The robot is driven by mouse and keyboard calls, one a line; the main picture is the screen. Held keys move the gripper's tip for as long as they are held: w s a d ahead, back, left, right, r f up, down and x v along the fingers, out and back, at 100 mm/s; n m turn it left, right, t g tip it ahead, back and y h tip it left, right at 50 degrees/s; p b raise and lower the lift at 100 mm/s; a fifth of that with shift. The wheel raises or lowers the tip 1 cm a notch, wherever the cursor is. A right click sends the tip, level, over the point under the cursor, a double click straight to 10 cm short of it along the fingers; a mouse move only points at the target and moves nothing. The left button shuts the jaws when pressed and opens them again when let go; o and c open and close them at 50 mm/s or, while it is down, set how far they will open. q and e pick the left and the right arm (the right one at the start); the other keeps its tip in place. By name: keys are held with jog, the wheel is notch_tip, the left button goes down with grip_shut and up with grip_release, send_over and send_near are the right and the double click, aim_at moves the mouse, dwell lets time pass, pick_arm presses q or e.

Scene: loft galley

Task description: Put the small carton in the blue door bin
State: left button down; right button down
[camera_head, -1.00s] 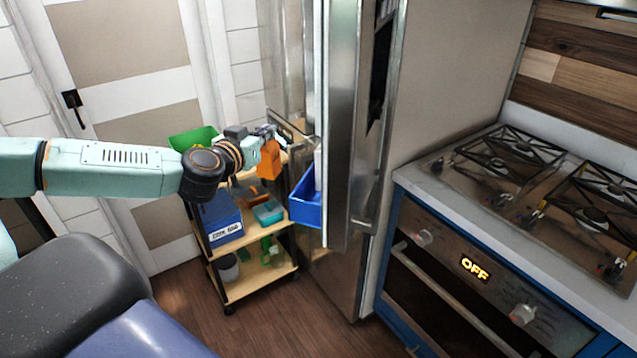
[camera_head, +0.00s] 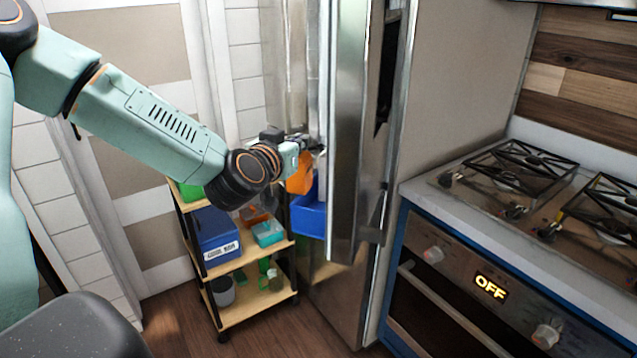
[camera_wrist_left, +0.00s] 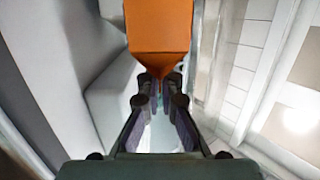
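The small carton (camera_head: 299,178) is orange and hangs at my left gripper (camera_head: 312,146), just above and left of the blue door bin (camera_head: 308,217). In the left wrist view, the carton (camera_wrist_left: 160,25) is pinched at its narrow end between both fingertips of my left gripper (camera_wrist_left: 160,80). The blue door bin sits on the inner side of the open fridge door (camera_head: 345,130). The carton overlaps the bin's upper edge in the head view, and I cannot tell whether they touch. My right gripper is not in view.
A wooden-shelved cart (camera_head: 238,262) stands left of the fridge, holding a blue box (camera_head: 214,236), a teal container (camera_head: 268,233) and other items. The stove (camera_head: 500,185) and oven are on the right. The tall fridge door edge is close beside my gripper.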

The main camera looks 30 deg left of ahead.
pick_arm(q)
jog(key=w+d+f+b, duration=0.1)
jog(key=d+f+b, duration=0.1)
jog(key=d+f, duration=0.2)
notch_tip(320, 180, down, 3)
jog(key=shift+d+r, duration=0.1)
jog(key=shift+d, duration=0.3)
jog(key=shift+s, duration=0.1)
dwell(0.3)
jog(key=c, duration=2.1)
grip_release()
jog(key=shift+s+b, duration=0.1)
jog(key=shift+b, duration=0.25)
jog(key=shift+o, duration=1)
jog(key=shift+a, duration=0.1)
jog(key=o, duration=0.4)
jog(key=shift+f, duration=0.2)
jog(key=shift+r, duration=0.1)
